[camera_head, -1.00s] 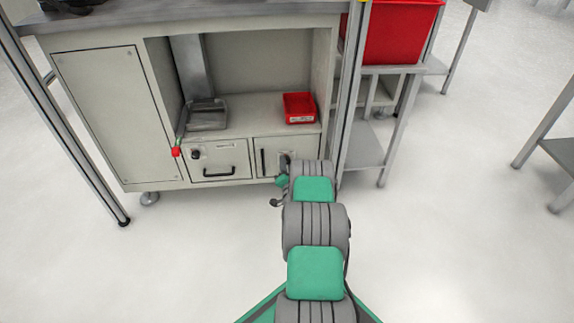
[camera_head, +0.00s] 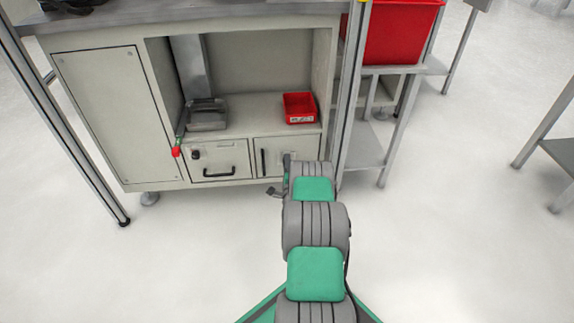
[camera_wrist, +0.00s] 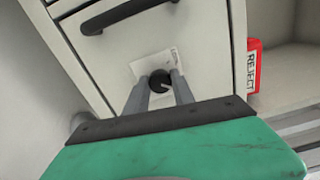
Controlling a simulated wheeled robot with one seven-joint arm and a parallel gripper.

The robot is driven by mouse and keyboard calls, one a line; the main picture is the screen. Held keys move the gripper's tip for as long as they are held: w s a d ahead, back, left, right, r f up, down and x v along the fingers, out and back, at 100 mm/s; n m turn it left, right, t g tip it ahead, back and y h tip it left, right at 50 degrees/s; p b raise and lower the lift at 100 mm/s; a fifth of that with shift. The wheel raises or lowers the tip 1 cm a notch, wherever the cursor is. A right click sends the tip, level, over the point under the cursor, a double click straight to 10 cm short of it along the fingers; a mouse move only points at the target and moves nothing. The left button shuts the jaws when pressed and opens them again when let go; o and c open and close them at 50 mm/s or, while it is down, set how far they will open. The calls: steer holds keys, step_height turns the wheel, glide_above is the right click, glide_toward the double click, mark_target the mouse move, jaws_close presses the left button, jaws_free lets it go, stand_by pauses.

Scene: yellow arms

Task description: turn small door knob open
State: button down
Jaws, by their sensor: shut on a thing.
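The small door (camera_head: 274,150) is the right one of two low cabinet fronts and has a black bar handle (camera_head: 263,162). In the wrist view, where the scene appears turned sideways, the same bar handle (camera_wrist: 125,14) is at the upper left. The small dark round knob (camera_wrist: 160,83) sits on the door's pale face beside a white label. My gripper (camera_wrist: 160,86) has one grey finger on each side of the knob and is shut on it. In the head view my arm hides the knob and the fingertips. The door looks flush with the cabinet front.
A drawer (camera_head: 220,160) with a handle and knob is left of the door. A red bin (camera_head: 299,107) marked REJECT stands on the shelf above. A metal post (camera_head: 349,120) stands close to the right of my arm. The floor in front is clear.

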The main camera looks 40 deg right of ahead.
steer(key=shift+m, duration=0.9)
steer(key=c, duration=1.1)
jaws_free()
steer(key=shift+o, duration=0.2)
steer(key=p+v, duration=0.2)
steer(key=v, duration=0.5)
steer(key=shift+s+a, duration=0.2)
steer(key=shift+s, duration=0.1)
